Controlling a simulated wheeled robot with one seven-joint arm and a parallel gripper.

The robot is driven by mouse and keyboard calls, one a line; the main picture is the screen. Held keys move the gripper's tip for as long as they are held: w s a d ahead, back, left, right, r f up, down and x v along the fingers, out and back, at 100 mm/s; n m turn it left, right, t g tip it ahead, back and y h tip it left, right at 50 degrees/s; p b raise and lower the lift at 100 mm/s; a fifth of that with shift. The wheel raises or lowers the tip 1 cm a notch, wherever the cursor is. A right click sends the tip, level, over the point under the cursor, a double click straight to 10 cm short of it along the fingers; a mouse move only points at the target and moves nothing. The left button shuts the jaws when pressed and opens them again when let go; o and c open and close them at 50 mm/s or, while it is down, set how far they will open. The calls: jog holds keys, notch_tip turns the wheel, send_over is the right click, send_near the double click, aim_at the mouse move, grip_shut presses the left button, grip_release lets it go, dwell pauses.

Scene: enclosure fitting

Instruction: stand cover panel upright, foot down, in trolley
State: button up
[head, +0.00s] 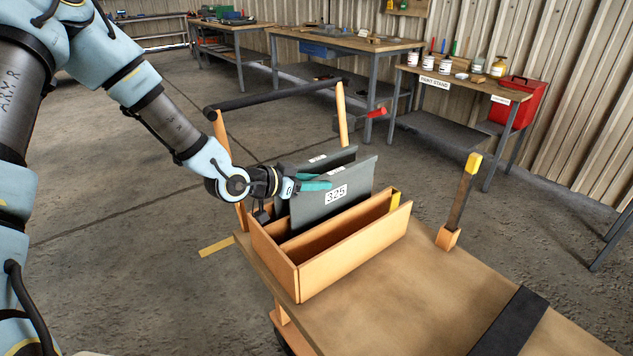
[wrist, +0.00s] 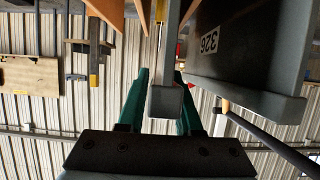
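The cover panel (head: 333,207), grey and marked 325, stands about upright in the wooden slotted box (head: 345,248) on the trolley (head: 420,285). Its lower edge is hidden inside the box, so I cannot tell whether it rests on the bottom. My gripper (head: 316,183) is at the panel's upper left corner, one teal finger on each side. In the wrist view my gripper (wrist: 163,98) closes around the panel's grey lipped edge (wrist: 165,102). A second grey panel (wrist: 245,55), marked 326, stands close beside it.
The box's front slot is open and empty. A trolley post (head: 462,200) with a yellow tip stands at right, and the black handle bar (head: 275,95) spans the back. Workbenches, including the paint stand (head: 465,82), line the wall. Open floor lies at left.

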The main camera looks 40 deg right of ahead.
jog(key=shift+o, duration=1.2)
jog(key=s+b+v, duration=0.1)
jog(key=v, duration=1.1)
jog(key=w+a+f+n+t+y, duration=0.2)
jog(key=w+a+n+y, duration=0.3)
jog(key=a, duration=0.5)
jog(key=w+a+f+n+t+y, duration=0.1)
jog(key=w+a+n+t+y, duration=0.2)
jog(key=w+a, duration=0.55)
jog(key=s+a+r+n+g+y, duration=0.1)
jog(key=s+a+r+n+y, duration=0.1)
jog(key=a, duration=0.7)
jog(key=s+a+r+n+g+y, duration=0.1)
jog(key=s+a+r+n+y, duration=0.2)
jog(key=s+a+n, duration=0.4)
jog(key=a+r, duration=0.1)
jog(key=a, duration=0.2)
jog(key=shift+a+n+g, duration=0.25)
jog(key=shift+n+g, duration=0.05)
jog(key=shift+s+r, duration=0.1)
jog(key=shift+s, duration=0.05)
